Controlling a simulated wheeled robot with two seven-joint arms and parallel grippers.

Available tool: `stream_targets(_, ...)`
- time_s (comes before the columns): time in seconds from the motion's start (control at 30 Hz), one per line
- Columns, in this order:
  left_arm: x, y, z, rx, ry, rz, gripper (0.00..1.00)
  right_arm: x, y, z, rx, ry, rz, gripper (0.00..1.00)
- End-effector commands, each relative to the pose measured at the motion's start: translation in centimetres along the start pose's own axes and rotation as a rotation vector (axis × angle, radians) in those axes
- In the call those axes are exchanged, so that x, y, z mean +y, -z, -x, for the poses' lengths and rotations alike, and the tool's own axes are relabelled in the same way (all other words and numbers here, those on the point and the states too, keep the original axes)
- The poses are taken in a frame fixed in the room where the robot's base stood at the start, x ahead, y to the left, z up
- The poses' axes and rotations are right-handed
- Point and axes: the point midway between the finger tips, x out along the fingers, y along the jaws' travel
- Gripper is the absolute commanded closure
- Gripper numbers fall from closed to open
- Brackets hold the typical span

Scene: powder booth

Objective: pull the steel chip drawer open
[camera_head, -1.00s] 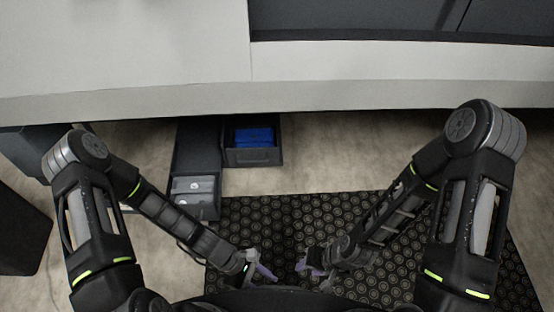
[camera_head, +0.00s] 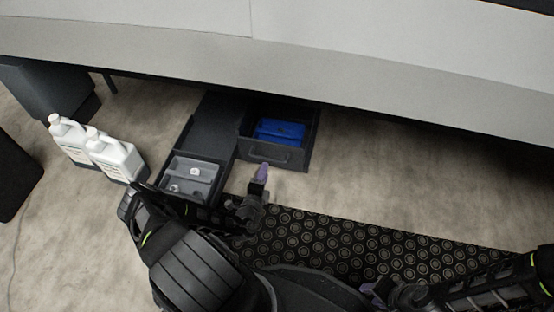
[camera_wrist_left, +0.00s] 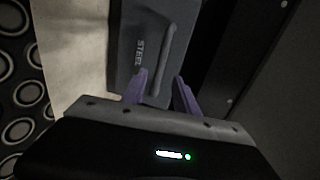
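The steel chip drawer (camera_head: 301,160) is a dark grey box standing out from under the bench, with blue contents (camera_head: 280,131) inside. Its front carries a bar handle (camera_head: 268,157). In the left wrist view the drawer front (camera_wrist_left: 130,20) reads "STEEL", and the handle (camera_wrist_left: 175,45) runs down toward my fingers. My left gripper (camera_head: 262,173) is just in front of the handle. In the left wrist view my gripper (camera_wrist_left: 160,92) is open, its purple fingers either side of the handle's near end; contact cannot be told. My right gripper (camera_head: 372,290) is low and partly hidden, away from the drawer.
A second drawer (camera_head: 218,187) with a grey tray stands further out at left, close to my left forearm. Two white jugs (camera_head: 70,140) (camera_head: 115,157) stand left of it. The bench edge (camera_head: 350,90) overhangs. A patterned mat (camera_head: 330,240) lies in front; floor to the right is clear.

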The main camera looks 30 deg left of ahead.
Motion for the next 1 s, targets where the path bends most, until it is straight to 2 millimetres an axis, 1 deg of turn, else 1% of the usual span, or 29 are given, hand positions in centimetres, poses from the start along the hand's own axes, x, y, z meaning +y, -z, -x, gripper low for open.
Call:
stream_targets(0.17, 0.0, 0.1, -0.2, 0.004, 0.0, -0.003, 0.64, 0.0, 0.0, -0.1, 0.0, 0.0, 0.0, 0.64)
stream_targets(0.27, 0.1, 0.1, -0.9, 0.004, 0.001, -0.004, 0.64, 0.2, 0.0, -0.5, 0.001, 0.0, 0.0, 0.64)
stream_targets(0.37, 0.2, 0.2, -2.0, 0.005, 0.001, -0.005, 0.64, 0.3, 0.0, -1.1, 0.003, 0.0, 0.0, 0.64)
stream_targets(0.6, 0.3, 0.2, -5.8, 0.006, 0.003, -0.005, 0.64, 0.9, 0.2, -2.9, 0.012, 0.0, -0.001, 0.64)
stream_targets(0.7, 0.2, 0.2, -7.0, 0.006, 0.002, -0.006, 0.64, 1.0, 0.3, -3.4, 0.015, 0.0, -0.002, 0.64)
stream_targets(0.83, 0.0, 0.3, -7.8, 0.007, 0.001, -0.004, 0.64, 1.1, 0.4, -3.5, 0.017, 0.001, -0.002, 0.64)
stream_targets(1.0, -0.1, 0.2, -7.8, 0.007, 0.0, -0.004, 0.64, 1.1, 0.4, -3.4, 0.017, 0.001, -0.002, 0.64)
